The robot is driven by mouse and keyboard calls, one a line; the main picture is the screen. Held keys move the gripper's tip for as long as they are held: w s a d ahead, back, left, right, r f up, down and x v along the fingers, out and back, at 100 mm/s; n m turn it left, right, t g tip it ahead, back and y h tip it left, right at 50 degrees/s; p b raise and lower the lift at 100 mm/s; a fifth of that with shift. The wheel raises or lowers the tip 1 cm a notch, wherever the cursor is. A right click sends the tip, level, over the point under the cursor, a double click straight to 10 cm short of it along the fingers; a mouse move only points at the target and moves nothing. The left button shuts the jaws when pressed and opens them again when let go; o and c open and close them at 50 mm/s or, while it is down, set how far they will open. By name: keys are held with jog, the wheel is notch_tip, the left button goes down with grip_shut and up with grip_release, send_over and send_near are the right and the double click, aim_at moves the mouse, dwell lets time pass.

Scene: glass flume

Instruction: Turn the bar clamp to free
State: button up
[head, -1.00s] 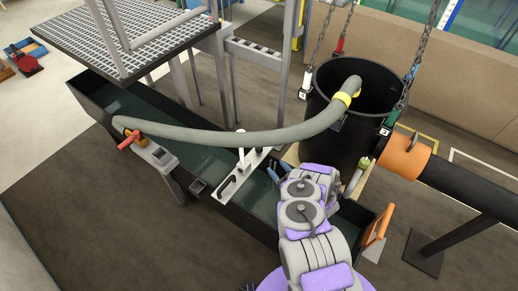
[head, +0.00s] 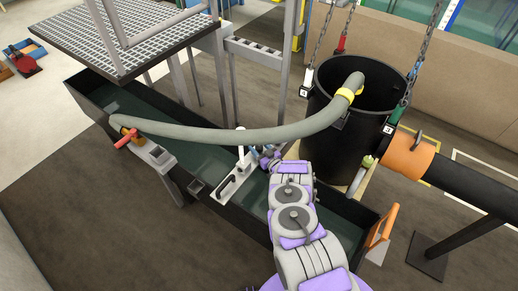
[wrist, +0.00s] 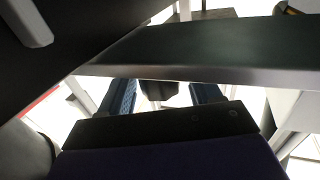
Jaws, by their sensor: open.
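In the wrist view the two blue fingers (wrist: 163,96) stand apart. A small dark piece (wrist: 158,90) shows in the space between them, and I see no grip on it. A red T-handle (head: 125,138) sits at the hose's left end.
The long flume (head: 95,93) runs below the arm. A grey hose (head: 225,136) arches from its left side into a black barrel (head: 345,140). A grating platform (head: 130,40) overhangs the back left. In the wrist view a broad dark beam (wrist: 215,50) crosses above the fingers.

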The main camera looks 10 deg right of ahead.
jog(key=shift+c, duration=0.4)
jog(key=c, duration=0.8)
jog(key=shift+a+h, duration=0.1)
jog(key=shift+h, duration=0.2)
jog(key=shift+m+t+h, duration=0.3)
jog(key=shift+m+h, duration=0.1)
jog(key=shift+m, duration=0.1)
jog(key=shift+m+t+h+b, duration=0.35)
jog(key=shift+m+h, duration=0.65)
jog(key=shift+h, duration=0.5)
jog(key=shift+c, duration=0.2)
jog(key=o, duration=0.9)
